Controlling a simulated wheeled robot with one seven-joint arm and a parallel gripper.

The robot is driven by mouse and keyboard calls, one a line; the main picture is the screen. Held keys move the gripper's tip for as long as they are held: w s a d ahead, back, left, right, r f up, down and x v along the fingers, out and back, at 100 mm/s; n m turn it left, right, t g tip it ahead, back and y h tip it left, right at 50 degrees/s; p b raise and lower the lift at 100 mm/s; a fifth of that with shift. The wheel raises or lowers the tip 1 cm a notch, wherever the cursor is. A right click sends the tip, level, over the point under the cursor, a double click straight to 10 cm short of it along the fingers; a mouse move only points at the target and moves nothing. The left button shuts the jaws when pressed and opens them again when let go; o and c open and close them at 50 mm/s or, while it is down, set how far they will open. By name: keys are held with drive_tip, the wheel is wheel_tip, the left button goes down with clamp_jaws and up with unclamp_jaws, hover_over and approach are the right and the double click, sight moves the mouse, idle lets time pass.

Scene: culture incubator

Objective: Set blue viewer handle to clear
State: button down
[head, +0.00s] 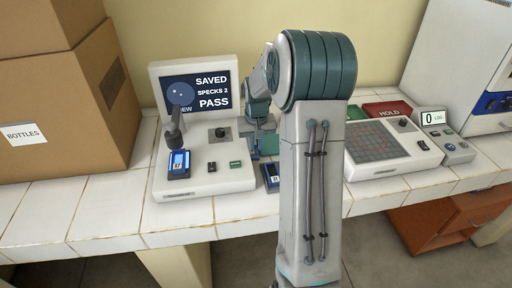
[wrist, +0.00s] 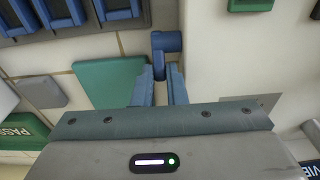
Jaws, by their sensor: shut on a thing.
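The viewer (head: 205,182) is a white desk unit on the tiled bench, with a raised screen (head: 196,88) that reads "SAVED", "SPECKS 2" and "PASS". A blue-labelled item (head: 179,163) lies on its left side below a dark upright post. The blue handle (wrist: 167,41) shows in the wrist view at the white casing. My gripper (wrist: 161,72) has its two blue-grey fingers closed around the handle's lower part. In the head view my gripper (head: 257,112) is at the viewer's right side, and my arm and hand hide the handle there.
A green mat (wrist: 108,82) and a blue rack (wrist: 75,28) lie near my gripper. A cardboard box (head: 60,110) stands left. Right of my arm are a grid-topped unit (head: 408,163), a red HOLD tray (head: 375,108) and a small display unit (head: 455,150).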

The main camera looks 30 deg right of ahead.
sight(256, 147)
drive_tip(key=t+b, duration=0.2)
drive_tip(key=b, duration=0.2)
drive_tip(key=s+t+h+b, duration=0.1)
drive_tip(key=t+b, duration=0.1)
drive_tip(key=b, duration=0.3)
drive_tip(key=s+t+b, duration=0.1)
drive_tip(key=t+b, duration=0.1)
drive_tip(key=b, duration=0.3)
drive_tip(key=shift+s+a+h, duration=0.1)
drive_tip(key=shift+a+h, duration=0.25)
drive_tip(key=shift+h, duration=0.05)
drive_tip(key=t+b, duration=0.2)
drive_tip(key=b, duration=0.3)
drive_tip(key=s+t+h+b, duration=0.1)
drive_tip(key=b, duration=0.4)
drive_tip(key=s+t+b, duration=0.1)
drive_tip(key=t+b, duration=0.1)
drive_tip(key=b, duration=0.3)
drive_tip(key=shift+a+t+h+b, duration=0.3)
drive_tip(key=shift+b, duration=0.1)
drive_tip(key=shift+r+b, duration=0.25)
drive_tip(key=shift+b, duration=0.35)
drive_tip(key=c, duration=1.7)
unclamp_jaws()
drive_tip(key=shift+c, duration=0.2)
